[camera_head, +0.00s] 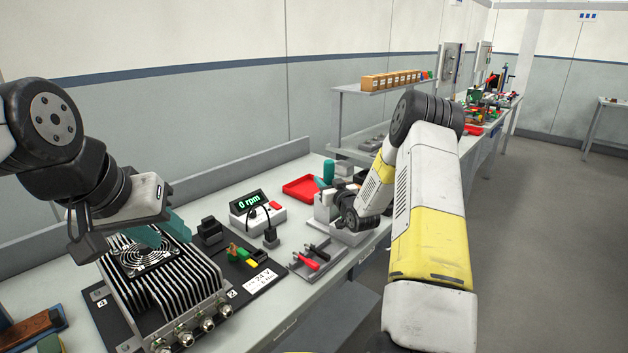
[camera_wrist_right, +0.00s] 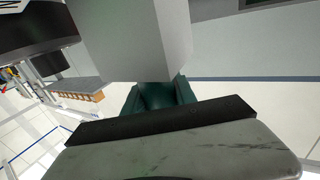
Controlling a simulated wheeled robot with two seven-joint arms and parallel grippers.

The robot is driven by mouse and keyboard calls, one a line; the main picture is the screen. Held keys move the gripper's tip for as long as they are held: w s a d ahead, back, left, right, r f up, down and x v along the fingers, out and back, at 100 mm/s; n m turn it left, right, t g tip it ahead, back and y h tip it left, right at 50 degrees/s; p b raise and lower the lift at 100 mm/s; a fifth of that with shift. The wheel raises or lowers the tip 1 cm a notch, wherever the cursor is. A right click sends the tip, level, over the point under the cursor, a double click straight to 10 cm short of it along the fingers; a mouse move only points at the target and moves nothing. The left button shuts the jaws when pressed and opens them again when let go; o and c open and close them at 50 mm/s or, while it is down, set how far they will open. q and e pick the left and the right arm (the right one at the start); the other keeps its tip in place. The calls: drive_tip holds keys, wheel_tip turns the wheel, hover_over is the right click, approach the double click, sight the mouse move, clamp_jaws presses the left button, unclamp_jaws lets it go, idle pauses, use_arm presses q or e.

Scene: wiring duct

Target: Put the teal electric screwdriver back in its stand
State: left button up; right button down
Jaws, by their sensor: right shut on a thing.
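The teal electric screwdriver (camera_head: 328,171) shows its upper end above a light grey block in the head view. This block, which appears to be its stand (camera_head: 324,207), is on the bench beside my right gripper (camera_head: 338,190). My right gripper is shut on the screwdriver; its wrist hides much of the grip. In the right wrist view the teal body (camera_wrist_right: 157,95) lies between the dark teal fingers, partly hidden by a large grey block. I cannot tell how far the tool is in the stand. My left gripper (camera_head: 158,232) is open and empty above the finned unit.
A finned unit with a fan (camera_head: 165,280) stands at the front left. A display box reading 0 rpm (camera_head: 257,213), a red tray (camera_head: 301,188) and a grey tray with red and black tools (camera_head: 317,258) are near the stand. A shelf with small boxes (camera_head: 390,82) is behind.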

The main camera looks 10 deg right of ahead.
drive_tip(key=c, duration=0.9)
unclamp_jaws()
drive_tip(key=shift+s, duration=0.1)
drive_tip(key=v, duration=0.7)
drive_tip(key=shift+s, duration=0.35)
drive_tip(key=shift+r, duration=0.1)
